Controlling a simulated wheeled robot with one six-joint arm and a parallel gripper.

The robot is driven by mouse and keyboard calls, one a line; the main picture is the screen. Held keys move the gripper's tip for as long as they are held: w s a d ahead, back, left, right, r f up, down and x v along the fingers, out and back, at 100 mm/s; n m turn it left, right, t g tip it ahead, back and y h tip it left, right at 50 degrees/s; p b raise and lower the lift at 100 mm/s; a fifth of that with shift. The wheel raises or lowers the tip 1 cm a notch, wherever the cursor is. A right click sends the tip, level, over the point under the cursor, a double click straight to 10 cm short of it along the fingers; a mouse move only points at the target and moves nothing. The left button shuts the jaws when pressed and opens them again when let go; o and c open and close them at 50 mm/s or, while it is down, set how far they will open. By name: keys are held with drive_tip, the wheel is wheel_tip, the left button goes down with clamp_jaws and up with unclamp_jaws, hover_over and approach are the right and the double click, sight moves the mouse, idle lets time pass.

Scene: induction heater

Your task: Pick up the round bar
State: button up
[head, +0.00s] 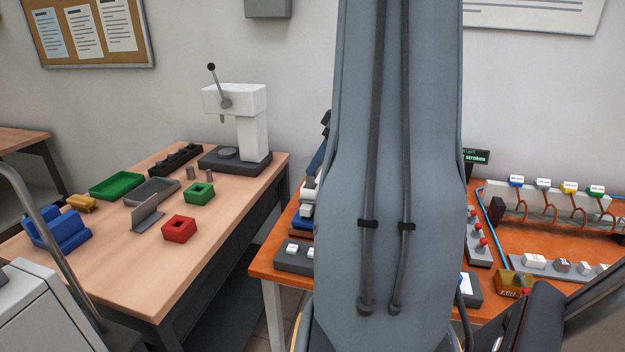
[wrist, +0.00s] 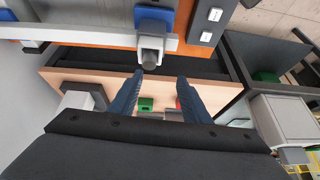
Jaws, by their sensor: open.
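In the wrist view my gripper (wrist: 160,76) is open, its two dark blue-grey fingers apart with nothing between them. Just past the fingertips, nearer the left finger, a short dark grey round piece (wrist: 150,58) sits in a white block under a blue part (wrist: 153,20). It looks like a round bar's end, but I cannot tell for sure. In the head view two short grey cylinders (head: 190,173) stand on the left wooden table; they are apart from my gripper. My arm hides the middle of the orange bench and my gripper in the head view.
The wooden table (head: 120,265) holds a white press (head: 250,125), a green tray (head: 116,185), a grey tray, red and green square blocks and a blue fixture (head: 58,232). The orange bench (head: 560,235) carries switches and orange wiring. A gap separates the tables.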

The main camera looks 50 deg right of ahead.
sight(312, 178)
drive_tip(key=shift+t, duration=0.3)
drive_tip(key=shift+w+d+f+p, duration=0.15)
drive_tip(key=shift+w+f+p, duration=0.25)
drive_tip(key=shift+f+p, duration=0.4)
drive_tip(key=shift+w+d+f+p, duration=0.15)
drive_tip(key=shift+w+f+p, duration=0.35)
drive_tip(key=shift+f, duration=0.65)
drive_tip(key=shift+w+d+f+p, duration=0.15)
drive_tip(key=shift+w+f+p, duration=0.2)
drive_tip(key=shift+f+p, duration=0.45)
drive_tip(key=shift+f, duration=0.15)
drive_tip(key=shift+c, duration=0.4)
clamp_jaws()
